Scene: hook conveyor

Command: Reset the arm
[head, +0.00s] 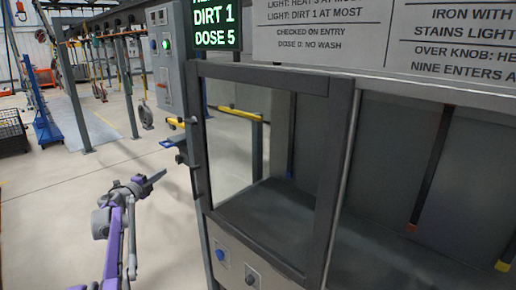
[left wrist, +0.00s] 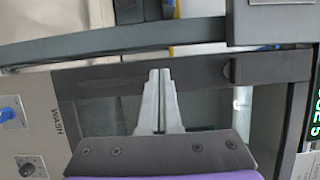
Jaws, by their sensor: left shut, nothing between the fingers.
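My left gripper (head: 157,178), on a purple and grey arm, is in front and to the left of the grey cabinet. In the left wrist view its two pale fingers (left wrist: 159,80) are pressed together with nothing between them. Behind them is the dark frame of the cabinet. In the head view the gripper is apart from the cabinet's dark-framed window (head: 261,85). My right gripper is not in view.
A blue knob (head: 219,254) and a dark knob (head: 251,281) sit on the cabinet's lower front. A grey control box (head: 166,60) and a green-lettered display (head: 217,25) are above. Open floor (head: 60,215) lies to the left.

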